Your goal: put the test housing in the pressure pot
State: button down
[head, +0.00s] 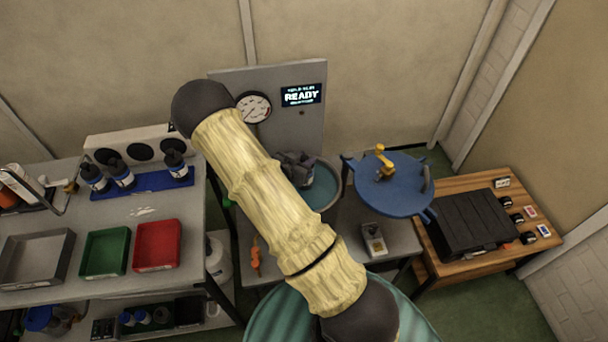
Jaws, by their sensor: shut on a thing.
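The pressure pot (325,188) stands open on the grey bench in the middle of the head view, with a teal inside. Its round blue lid (400,193) is swung out to the right and carries a yellow fitting. My gripper (297,168) shows only in part, as a dark grey shape over the left side of the pot's mouth. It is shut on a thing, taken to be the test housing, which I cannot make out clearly. My pale arm crosses in front and hides the pot's near left side. How deep the held thing sits cannot be told.
A panel with a gauge (253,107) and a READY display (301,95) stands behind the pot. A small grey device (374,240) and an orange item (256,253) lie on the bench. Left are green (104,251) and red (157,245) trays; right, a black case (470,222).

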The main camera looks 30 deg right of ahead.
jog(key=shift+f, duration=0.8)
jog(key=shift+f+p, duration=0.6)
jog(key=shift+f, duration=1.35)
